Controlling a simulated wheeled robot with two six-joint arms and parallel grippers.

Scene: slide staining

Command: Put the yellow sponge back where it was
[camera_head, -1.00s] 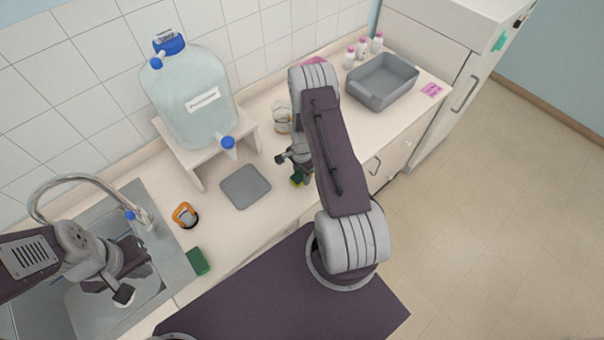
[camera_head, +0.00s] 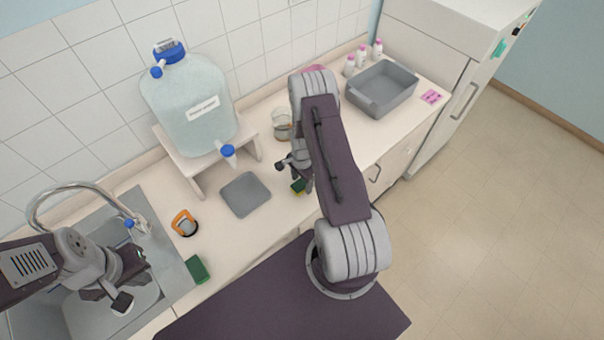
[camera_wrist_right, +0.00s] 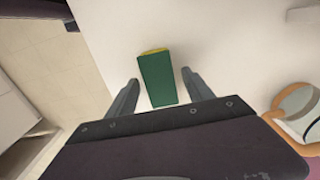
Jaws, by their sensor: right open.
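A sponge (camera_head: 299,187) with a green face and a yellow layer lies on the counter below my right gripper, partly hidden by the arm in the head view. In the right wrist view the sponge (camera_wrist_right: 158,80) shows its green face, with a yellow edge at the far end. My right gripper (camera_wrist_right: 160,92) is open, its fingers on either side of the sponge's near part with gaps between. A second, green sponge (camera_head: 197,270) lies by the sink's right edge. My left gripper (camera_head: 128,282) hangs over the sink; its jaw opening is unclear.
A grey mat (camera_head: 245,194) lies left of my right gripper, with an orange-and-grey item (camera_head: 185,223) further left. A glass beaker (camera_head: 282,127) stands behind. A water jug (camera_head: 190,105) sits on a stand. A grey tub (camera_head: 382,88) and white bottles are at the far right.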

